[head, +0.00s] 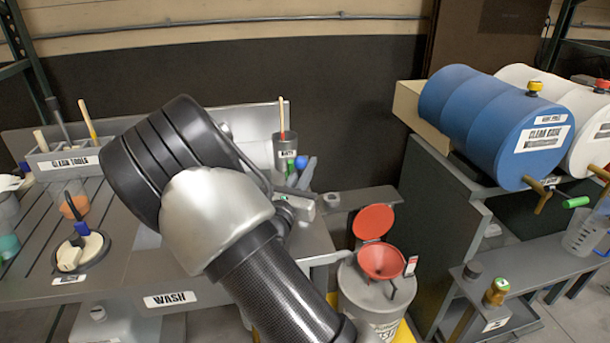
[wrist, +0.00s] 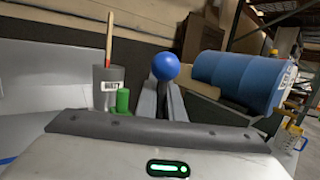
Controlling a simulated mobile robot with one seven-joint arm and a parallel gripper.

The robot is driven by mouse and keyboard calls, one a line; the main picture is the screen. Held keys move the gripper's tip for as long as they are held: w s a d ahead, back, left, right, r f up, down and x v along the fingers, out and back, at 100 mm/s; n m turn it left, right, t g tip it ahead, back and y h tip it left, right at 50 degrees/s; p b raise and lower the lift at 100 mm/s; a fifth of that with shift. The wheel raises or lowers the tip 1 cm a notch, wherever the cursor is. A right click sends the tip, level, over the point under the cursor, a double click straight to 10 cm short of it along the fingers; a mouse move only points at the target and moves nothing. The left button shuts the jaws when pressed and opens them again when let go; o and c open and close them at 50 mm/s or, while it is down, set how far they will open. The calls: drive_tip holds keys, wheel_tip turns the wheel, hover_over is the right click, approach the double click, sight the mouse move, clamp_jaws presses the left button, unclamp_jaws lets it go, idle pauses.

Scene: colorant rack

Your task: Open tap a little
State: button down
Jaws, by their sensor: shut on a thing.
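A blue ball knob (wrist: 165,66) stands on a dark stem, between and just above the fingertips of my gripper (wrist: 165,92) in the wrist view. My gripper is shut on this blue-knobbed lever. A green cylinder (wrist: 123,100) stands just left of the fingers. The tap's spout and body are hidden by my arm and wrist, so its opening cannot be told.
A grey cup (head: 284,150) with a wooden-handled tool is close left. The wash bench (head: 120,275) carries tools. A grey can with a red funnel (head: 381,261) stands right. A blue drum (head: 495,125) with a brass tap (head: 540,192) lies on a rack farther right.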

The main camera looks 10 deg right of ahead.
drive_tip(key=shift+s+r+m+t+h+b, duration=0.1)
drive_tip(key=shift+s+m+t+h+b, duration=0.2)
drive_tip(key=shift+s+m+t+h, duration=0.15)
drive_tip(key=c, duration=1.9)
unclamp_jaws()
drive_tip(key=shift+o, duration=0.2)
drive_tip(key=shift+s, duration=0.1)
drive_tip(key=p+v, duration=0.1)
drive_tip(key=v, duration=1.6)
drive_tip(key=shift+s+a, duration=0.15)
